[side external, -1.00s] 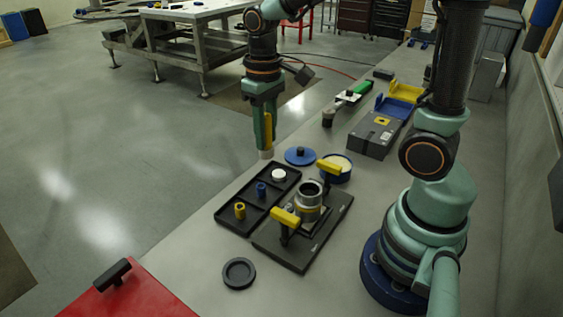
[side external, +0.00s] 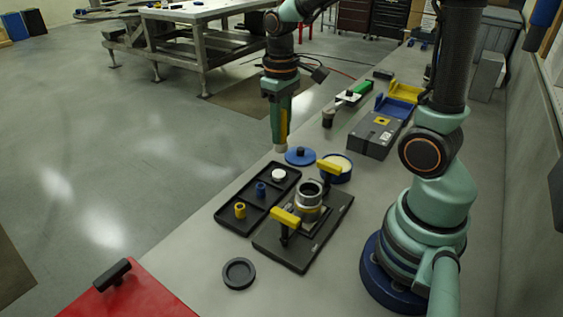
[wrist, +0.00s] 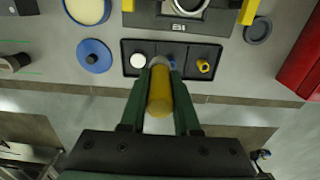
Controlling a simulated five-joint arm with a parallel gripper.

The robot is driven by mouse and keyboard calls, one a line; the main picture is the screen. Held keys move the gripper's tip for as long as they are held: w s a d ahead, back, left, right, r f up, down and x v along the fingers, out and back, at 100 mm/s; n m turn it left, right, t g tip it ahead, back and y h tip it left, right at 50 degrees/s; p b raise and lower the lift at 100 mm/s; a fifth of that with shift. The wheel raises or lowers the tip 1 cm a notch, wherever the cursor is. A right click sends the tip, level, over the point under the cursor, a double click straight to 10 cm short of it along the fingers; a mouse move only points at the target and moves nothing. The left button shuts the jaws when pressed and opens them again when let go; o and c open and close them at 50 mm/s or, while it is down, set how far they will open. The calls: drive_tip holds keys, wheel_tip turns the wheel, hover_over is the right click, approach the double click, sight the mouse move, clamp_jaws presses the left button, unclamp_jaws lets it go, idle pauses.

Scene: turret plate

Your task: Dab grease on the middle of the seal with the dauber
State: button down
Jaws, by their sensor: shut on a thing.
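My gripper (side external: 279,112) is shut on the dauber (side external: 284,122), which has a yellow handle and a pale tip. The dauber points down above the bench's far-left edge, apart from everything below. In the wrist view my gripper (wrist: 160,95) holds the dauber (wrist: 159,92) between green fingers. The grease pot (side external: 347,175) is blue with cream-coloured grease, and it shows in the wrist view (wrist: 87,10). A metal cylinder with a dark opening (side external: 308,194) stands on a black plate (side external: 275,245) between yellow-handled clamps. I cannot tell which part is the seal.
A black tray (side external: 240,225) holds white, blue and yellow pieces. A blue lid (side external: 299,157) lies beside the pot. A black ring-like dish (side external: 239,273) lies in front, near a red box (side external: 130,295). A grey box (side external: 374,137) stands behind.

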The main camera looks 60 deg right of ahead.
drive_tip(key=s+d+f, duration=0.2)
drive_tip(key=s+d, duration=0.2)
drive_tip(key=d, duration=0.4)
drive_tip(key=s+d+f, duration=0.2)
drive_tip(key=s+d, duration=0.1)
drive_tip(key=d, duration=0.5)
drive_tip(key=shift+s+a+f, duration=0.1)
drive_tip(key=shift+s+f, duration=0.05)
drive_tip(key=shift+f, duration=1.4)
drive_tip(key=shift+s+a+f, duration=0.1)
drive_tip(key=shift+f, duration=1.4)
drive_tip(key=shift+f, duration=0.55)
wheel_tip(320, 180, up, 7)
idle(0.3)
